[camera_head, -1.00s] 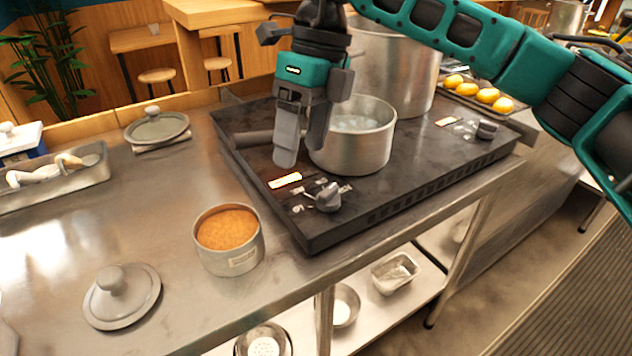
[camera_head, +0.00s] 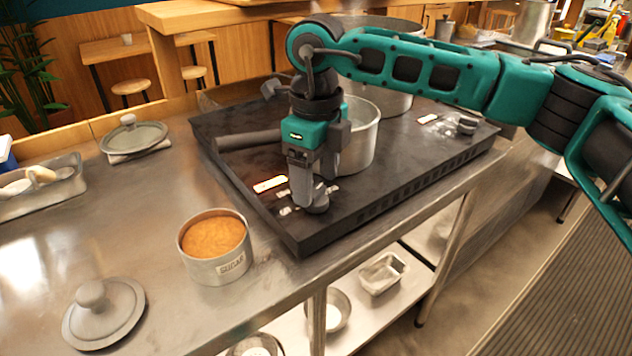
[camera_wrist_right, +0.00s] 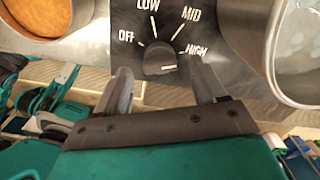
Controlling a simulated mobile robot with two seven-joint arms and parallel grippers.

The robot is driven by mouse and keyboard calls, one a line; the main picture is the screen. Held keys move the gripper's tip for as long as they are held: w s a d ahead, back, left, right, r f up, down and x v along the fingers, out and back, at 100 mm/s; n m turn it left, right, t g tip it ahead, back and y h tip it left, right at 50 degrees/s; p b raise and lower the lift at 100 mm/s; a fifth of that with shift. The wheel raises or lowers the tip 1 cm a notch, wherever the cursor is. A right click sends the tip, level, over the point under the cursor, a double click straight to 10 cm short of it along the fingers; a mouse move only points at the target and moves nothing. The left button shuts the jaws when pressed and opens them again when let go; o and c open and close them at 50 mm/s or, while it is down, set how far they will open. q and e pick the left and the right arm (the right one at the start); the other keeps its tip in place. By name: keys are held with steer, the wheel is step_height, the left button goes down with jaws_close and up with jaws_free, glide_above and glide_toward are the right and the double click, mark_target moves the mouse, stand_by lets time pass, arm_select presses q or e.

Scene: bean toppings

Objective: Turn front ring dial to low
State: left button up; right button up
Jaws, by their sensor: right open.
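The front ring dial (camera_head: 319,202) is a grey knob at the front left of the black stove (camera_head: 420,165). In the right wrist view the dial (camera_wrist_right: 158,58) sits among the labels OFF, LOW, MID and HIGH, with a pale mark on its right, towards the HIGH side. My right gripper (camera_head: 308,192) is directly over the dial, fingers pointing down, and partly hides it. In the wrist view its open fingers (camera_wrist_right: 164,88) stand apart on either side, near the dial. Whether they touch it cannot be told. My left gripper is not in view.
A metal saucepan (camera_head: 361,140) is on the stove right behind the gripper, with its handle (camera_head: 248,140) to the left. A lid (camera_head: 103,318) lies at front left. A larger pot (camera_head: 388,98) is behind.

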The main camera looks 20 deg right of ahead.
steer(key=shift+f, duration=0.65)
steer(key=c, duration=1.1)
steer(key=shift+o, duration=0.2)
